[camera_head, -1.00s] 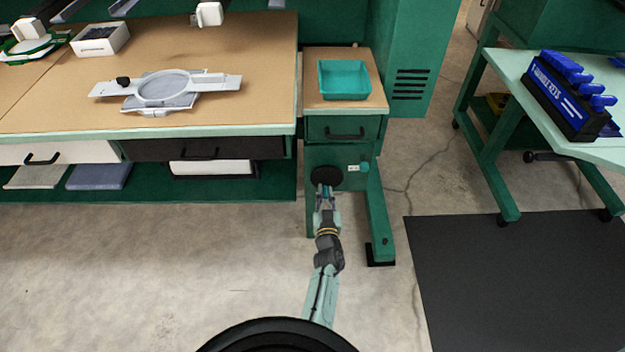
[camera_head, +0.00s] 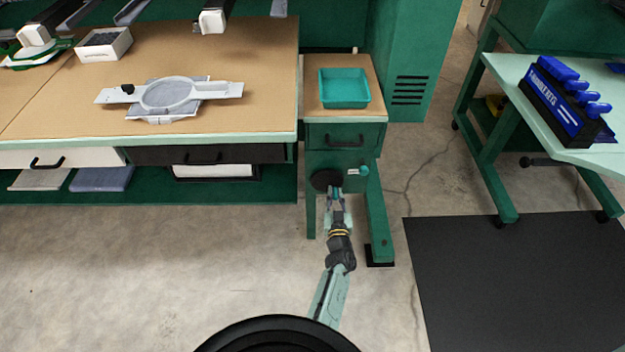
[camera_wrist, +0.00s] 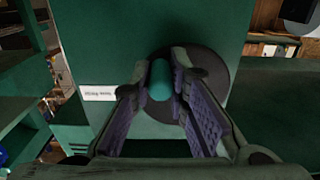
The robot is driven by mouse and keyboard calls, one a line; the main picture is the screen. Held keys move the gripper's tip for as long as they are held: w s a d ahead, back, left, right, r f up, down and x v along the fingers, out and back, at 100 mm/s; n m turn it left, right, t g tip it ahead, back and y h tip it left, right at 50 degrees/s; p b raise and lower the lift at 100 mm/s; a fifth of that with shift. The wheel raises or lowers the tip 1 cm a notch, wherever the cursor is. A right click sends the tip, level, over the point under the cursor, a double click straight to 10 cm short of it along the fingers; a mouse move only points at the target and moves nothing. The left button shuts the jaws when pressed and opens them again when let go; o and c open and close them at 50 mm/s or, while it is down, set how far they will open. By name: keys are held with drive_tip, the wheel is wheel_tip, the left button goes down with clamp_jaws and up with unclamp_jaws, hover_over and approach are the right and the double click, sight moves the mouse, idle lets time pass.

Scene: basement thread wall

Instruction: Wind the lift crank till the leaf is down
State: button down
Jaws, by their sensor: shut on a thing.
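The lift crank (camera_head: 323,180) is a dark round disc on the green front of the side unit, below its drawer. In the wrist view the disc (camera_wrist: 212,65) carries a teal cylindrical handle (camera_wrist: 161,79). My gripper (camera_head: 335,190) reaches the disc's lower right part from the front. In the wrist view its two purple-padded fingers (camera_wrist: 160,95) are shut on the handle, one on each side. The leaf (camera_head: 312,104) is the small brown top of the side unit, close to the big table's right end. Its exact height against that table is hard to judge.
A teal tray (camera_head: 344,90) sits on the leaf. The big table (camera_head: 240,110) holds a hoop frame (camera_head: 172,93). A black mat (camera_head: 510,280) lies right; floor in front is open.

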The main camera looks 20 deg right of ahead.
sight(338, 178)
drive_tip(key=shift+d+r, duration=0.45)
drive_tip(key=shift+r, duration=0.05)
wheel_tip(338, 178, up, 5)
drive_tip(key=p, duration=0.4)
drive_tip(key=shift+d+f, duration=0.1)
drive_tip(key=shift+f, duration=0.2)
drive_tip(key=shift+w, duration=0.1)
